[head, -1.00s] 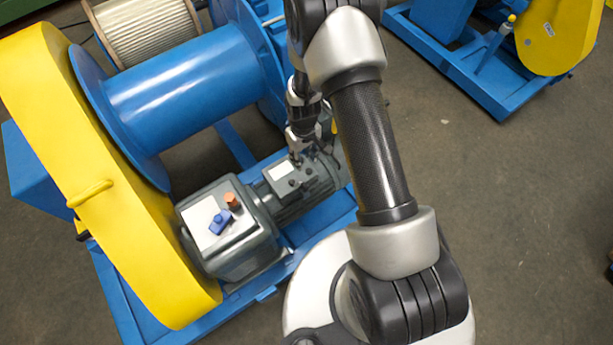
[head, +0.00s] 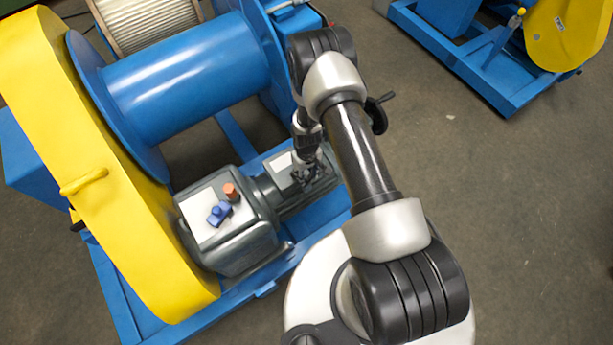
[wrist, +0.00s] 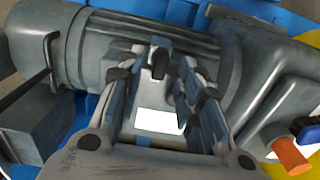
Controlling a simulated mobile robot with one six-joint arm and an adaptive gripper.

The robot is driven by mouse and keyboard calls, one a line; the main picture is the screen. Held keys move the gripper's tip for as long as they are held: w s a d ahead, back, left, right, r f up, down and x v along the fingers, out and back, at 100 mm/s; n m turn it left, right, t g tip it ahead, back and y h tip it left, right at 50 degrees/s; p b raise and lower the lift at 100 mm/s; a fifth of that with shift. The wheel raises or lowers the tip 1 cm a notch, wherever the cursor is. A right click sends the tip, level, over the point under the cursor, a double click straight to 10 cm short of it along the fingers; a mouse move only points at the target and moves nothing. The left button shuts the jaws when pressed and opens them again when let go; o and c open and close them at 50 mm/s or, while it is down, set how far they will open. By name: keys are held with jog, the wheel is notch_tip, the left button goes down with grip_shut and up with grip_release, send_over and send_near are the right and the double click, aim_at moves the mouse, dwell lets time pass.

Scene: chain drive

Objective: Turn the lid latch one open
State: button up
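A grey motor shows a terminal box with a white-labelled lid, seen in the wrist view (wrist: 158,121) and in the head view (head: 281,166). At the lid's far edge stands a small dark upright piece (wrist: 158,62), which looks like a latch; I cannot tell its turn position. My gripper (wrist: 164,80) is open above the lid, one finger on each side of it. The dark piece lies between the fingertips, with gaps visible on both sides. In the head view my gripper (head: 312,178) is over the motor, partly hiding it; contact cannot be told.
A grey gearbox (head: 240,250) with a white plate, a blue handle (head: 218,213) and an orange cap (head: 230,191) stands left of the motor. A yellow guard (head: 95,190) and blue drum (head: 185,80) flank it. Open floor (head: 510,220) lies to the right.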

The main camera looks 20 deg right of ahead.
jog(key=shift+f, duration=0.8)
jog(key=shift+c, duration=0.3)
grip_shut()
